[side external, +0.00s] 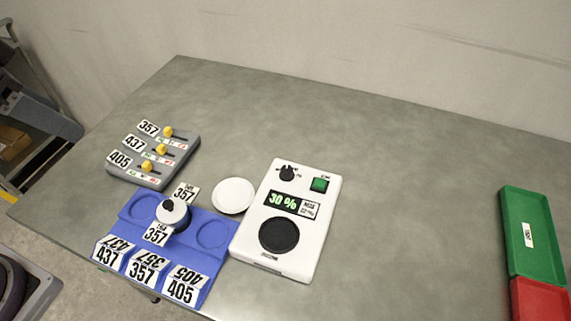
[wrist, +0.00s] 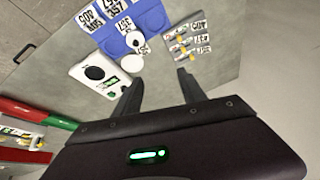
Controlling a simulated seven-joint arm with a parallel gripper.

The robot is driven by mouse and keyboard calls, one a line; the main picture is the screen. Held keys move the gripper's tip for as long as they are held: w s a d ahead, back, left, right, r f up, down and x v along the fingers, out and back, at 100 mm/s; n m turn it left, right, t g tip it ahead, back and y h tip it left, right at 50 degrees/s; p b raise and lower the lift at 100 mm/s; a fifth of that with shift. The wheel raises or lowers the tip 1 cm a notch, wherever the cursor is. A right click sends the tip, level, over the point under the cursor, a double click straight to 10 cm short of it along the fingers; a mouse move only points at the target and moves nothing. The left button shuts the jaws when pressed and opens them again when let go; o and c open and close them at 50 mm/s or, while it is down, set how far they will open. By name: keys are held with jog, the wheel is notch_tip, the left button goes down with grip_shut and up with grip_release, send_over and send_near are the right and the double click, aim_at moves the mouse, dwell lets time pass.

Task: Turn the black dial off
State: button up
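The small black dial (side external: 287,173) sits at the top left corner of a white control box (side external: 255,222) on the grey table. Its pointer is too small to read clearly. A display (side external: 284,201) on the box shows "30 %" in green, and a green button (side external: 319,185) is to the right of the dial. The box also shows in the wrist view (wrist: 82,72), left of my gripper. My gripper (wrist: 160,76) has its two fingers spread with nothing between them, above the table and away from the box. It is not in the side view.
A large black disc (side external: 279,235) is on the box. Left of it are a white round plate (side external: 234,195), a blue tray (side external: 142,208) bearing a black-knobbed weight (side external: 172,213), and a grey slider panel (side external: 123,170). Green (side external: 534,262) and red (side external: 541,302) bins stand right. The table between is clear.

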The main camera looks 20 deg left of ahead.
jog(key=w+d+f+m+g, duration=0.1)
jog(key=w+d+f+m, duration=0.15)
jog(key=w, duration=0.25)
jog(key=w+d+f+m, duration=0.1)
jog(key=w+d+m, duration=0.1)
jog(key=w+d, duration=0.3)
jog(key=m+g+h, duration=0.2)
jog(key=m+h, duration=0.2)
jog(key=m, duration=0.2)
send_near(286, 168)
jog(key=f, duration=0.1)
jog(key=x, duration=0.8)
jog(key=shift+d+r, duration=0.15)
jog(key=shift+d, duration=0.05)
grip_shut()
